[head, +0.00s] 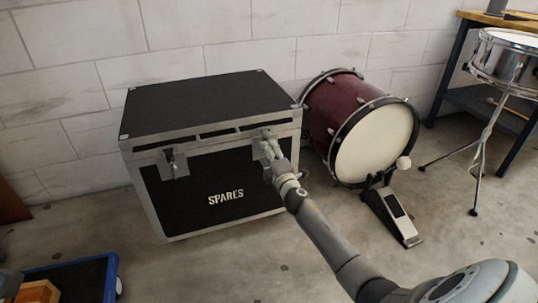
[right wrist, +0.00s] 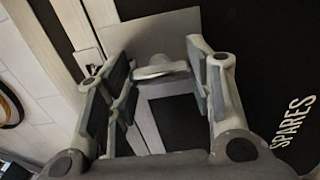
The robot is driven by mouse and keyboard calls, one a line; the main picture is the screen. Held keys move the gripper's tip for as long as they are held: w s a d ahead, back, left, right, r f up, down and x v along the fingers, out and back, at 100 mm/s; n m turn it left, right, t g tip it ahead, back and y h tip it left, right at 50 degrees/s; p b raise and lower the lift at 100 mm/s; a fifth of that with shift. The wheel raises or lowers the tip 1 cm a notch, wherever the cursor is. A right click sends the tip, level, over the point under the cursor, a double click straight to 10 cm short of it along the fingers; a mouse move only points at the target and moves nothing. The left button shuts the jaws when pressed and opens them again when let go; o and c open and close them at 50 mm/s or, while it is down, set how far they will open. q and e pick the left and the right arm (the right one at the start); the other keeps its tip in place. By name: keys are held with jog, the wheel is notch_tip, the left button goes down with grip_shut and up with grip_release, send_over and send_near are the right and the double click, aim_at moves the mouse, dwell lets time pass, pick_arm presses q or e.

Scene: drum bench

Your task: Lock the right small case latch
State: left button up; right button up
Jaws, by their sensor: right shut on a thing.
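The black spares case (head: 165,205) stands on the floor with silver edges, and its lid is down. Its right small latch (head: 265,134) is on the front near the right corner. My right gripper (head: 272,152) is at this latch. In the right wrist view my right gripper (right wrist: 160,65) is shut on the latch's metal turn piece (right wrist: 160,71), which lies between the fingers in front of a grey plate (right wrist: 165,35). Whether the latch is hooked cannot be told. The left small latch (head: 173,163) is on the front near the left corner.
A red bass drum (head: 335,110) stands close to the case's right side, with a pedal (head: 397,212) in front. A snare drum (head: 508,60) on a stand is at the far right. A blue-edged tray (head: 75,270) is at the lower left. Floor before the case is clear.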

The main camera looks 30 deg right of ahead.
jog(key=shift+f, duration=0.1)
dwell(0.3)
jog(key=o, duration=1)
jog(key=v, duration=1.2)
jog(key=shift+a, duration=0.1)
